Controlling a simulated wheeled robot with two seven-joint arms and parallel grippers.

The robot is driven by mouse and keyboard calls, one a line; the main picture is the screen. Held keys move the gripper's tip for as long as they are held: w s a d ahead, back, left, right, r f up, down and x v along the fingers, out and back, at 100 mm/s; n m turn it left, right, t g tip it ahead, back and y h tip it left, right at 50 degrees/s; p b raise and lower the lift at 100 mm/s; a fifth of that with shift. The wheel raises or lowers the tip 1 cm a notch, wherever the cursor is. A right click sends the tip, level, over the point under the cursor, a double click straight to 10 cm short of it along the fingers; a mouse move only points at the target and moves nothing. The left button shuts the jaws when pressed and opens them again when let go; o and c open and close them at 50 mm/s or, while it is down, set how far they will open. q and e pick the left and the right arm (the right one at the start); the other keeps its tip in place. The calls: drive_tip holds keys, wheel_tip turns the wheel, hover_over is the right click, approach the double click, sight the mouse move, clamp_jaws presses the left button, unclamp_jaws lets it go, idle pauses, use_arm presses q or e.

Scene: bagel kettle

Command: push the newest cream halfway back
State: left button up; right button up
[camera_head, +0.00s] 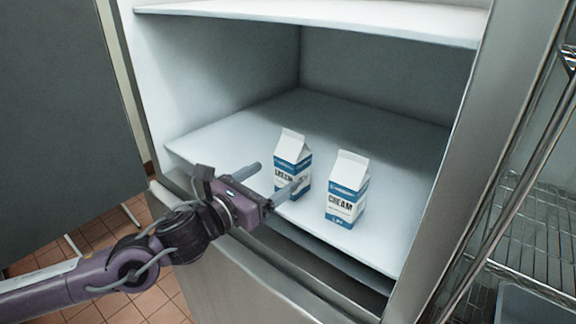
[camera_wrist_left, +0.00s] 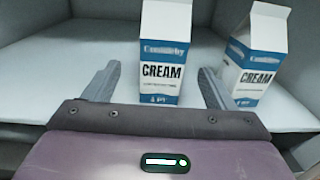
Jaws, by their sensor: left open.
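Two white and blue cream cartons stand upright on a fridge shelf (camera_head: 225,143). The left carton (camera_head: 291,143) stands a little farther back than the right carton (camera_head: 347,188). No readable date shows which is newer. My left gripper (camera_head: 279,175) is open at the shelf's front, with its fingers pointing toward the left carton. In the left wrist view the left carton (camera_wrist_left: 166,50) shows centred between the spread fingers, and the right carton (camera_wrist_left: 256,50) stands just beyond the right finger. I cannot tell whether any finger touches a carton. My right gripper is out of view.
The shelf behind both cartons is bare back to the rear wall (camera_head: 375,75). Another shelf (camera_head: 310,18) lies above. The fridge's steel side frame (camera_head: 455,150) bounds the right, with a wire rack (camera_head: 535,230) beyond it.

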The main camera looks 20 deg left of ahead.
sight(283, 169)
use_arm(q)
drive_tip(key=shift+w+d+r+p, duration=0.35)
drive_tip(key=shift+w+d+p, duration=0.15)
drive_tip(key=shift+w, duration=0.25)
drive_tip(key=shift+x, duration=0.85)
drive_tip(key=x, duration=0.1)
drive_tip(key=p+x, duration=0.1)
drive_tip(key=x, duration=0.1)
drive_tip(key=shift+w+a+f+p, duration=0.1)
drive_tip(key=shift+f+p, duration=0.15)
drive_tip(key=shift+p, duration=0.05)
drive_tip(key=shift+w, duration=0.2)
drive_tip(key=shift+w+d+f, duration=0.1)
drive_tip(key=shift+d, duration=0.1)
drive_tip(key=shift+w, duration=0.1)
drive_tip(key=shift+c, duration=1)
drive_tip(key=c, duration=1.2)
drive_tip(key=shift+c, duration=0.2)
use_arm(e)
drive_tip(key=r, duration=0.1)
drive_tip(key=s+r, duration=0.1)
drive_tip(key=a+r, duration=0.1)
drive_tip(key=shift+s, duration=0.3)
